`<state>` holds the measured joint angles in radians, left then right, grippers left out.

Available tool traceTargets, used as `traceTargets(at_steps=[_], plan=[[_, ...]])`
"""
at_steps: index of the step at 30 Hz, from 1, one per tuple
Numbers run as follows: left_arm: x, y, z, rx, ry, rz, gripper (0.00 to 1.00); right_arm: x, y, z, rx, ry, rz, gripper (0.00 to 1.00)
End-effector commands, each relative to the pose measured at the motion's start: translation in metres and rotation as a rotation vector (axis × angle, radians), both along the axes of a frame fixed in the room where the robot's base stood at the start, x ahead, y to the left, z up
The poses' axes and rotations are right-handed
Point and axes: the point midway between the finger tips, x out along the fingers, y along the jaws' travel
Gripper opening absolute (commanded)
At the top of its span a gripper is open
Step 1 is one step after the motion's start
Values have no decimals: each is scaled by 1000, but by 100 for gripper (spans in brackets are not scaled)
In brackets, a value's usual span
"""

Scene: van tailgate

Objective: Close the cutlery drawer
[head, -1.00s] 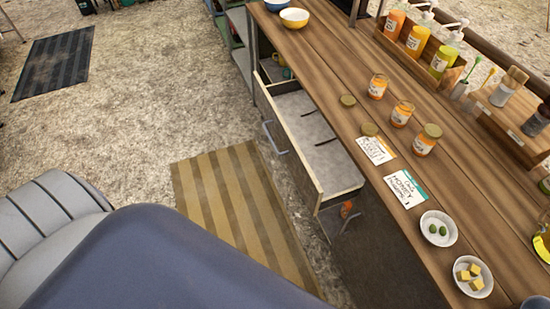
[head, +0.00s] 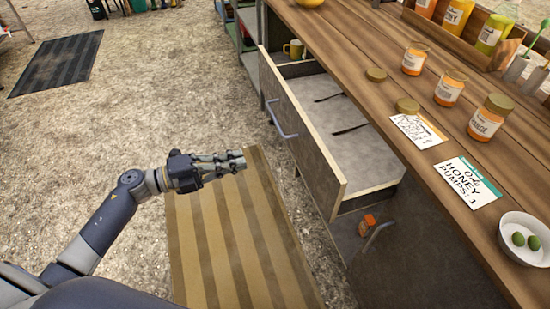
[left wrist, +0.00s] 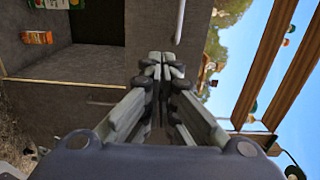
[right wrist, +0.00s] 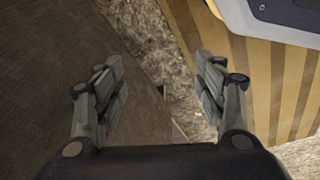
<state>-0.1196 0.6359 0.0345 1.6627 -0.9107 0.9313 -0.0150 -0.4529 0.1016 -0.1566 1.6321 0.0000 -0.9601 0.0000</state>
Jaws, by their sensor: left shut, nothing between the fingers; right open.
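The cutlery drawer (head: 292,128) stands pulled out from under the wooden counter in the head view. Two dark thin pieces of cutlery lie on its pale bottom, and its grey handle (head: 281,119) is on the front panel. My left gripper (head: 241,160) is shut and empty over the striped mat, left of the drawer front and apart from it. In the left wrist view its closed fingers (left wrist: 165,65) point towards a grey panel. My right gripper (right wrist: 160,85) is open and empty in the right wrist view, between a dark surface and the striped mat; the head view does not show it.
The counter (head: 385,88) carries jars, lids, cards and a bowl of olives (head: 524,240). Below the drawer is an open compartment with an orange box (head: 367,225) and another handle (head: 374,238). The striped mat (head: 232,240) and gravel in front are free of objects.

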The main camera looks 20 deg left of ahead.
Motion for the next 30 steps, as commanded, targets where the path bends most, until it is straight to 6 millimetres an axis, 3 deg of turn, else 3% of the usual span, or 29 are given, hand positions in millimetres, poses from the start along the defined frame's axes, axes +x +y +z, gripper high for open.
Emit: traceTargets(at_steps=[8, 21, 30], plan=[[11, -23, 4, 15, -18, -23, 0, 0, 0, 0, -1, 0, 0, 64], [61, -98, 3, 13, -16, -20, 0, -2, -1, -5, -1, 3, 0, 64], [76, -118, 2, 15, -14, -18, 0, -1, -1, -4, -1, 2, 0, 64]])
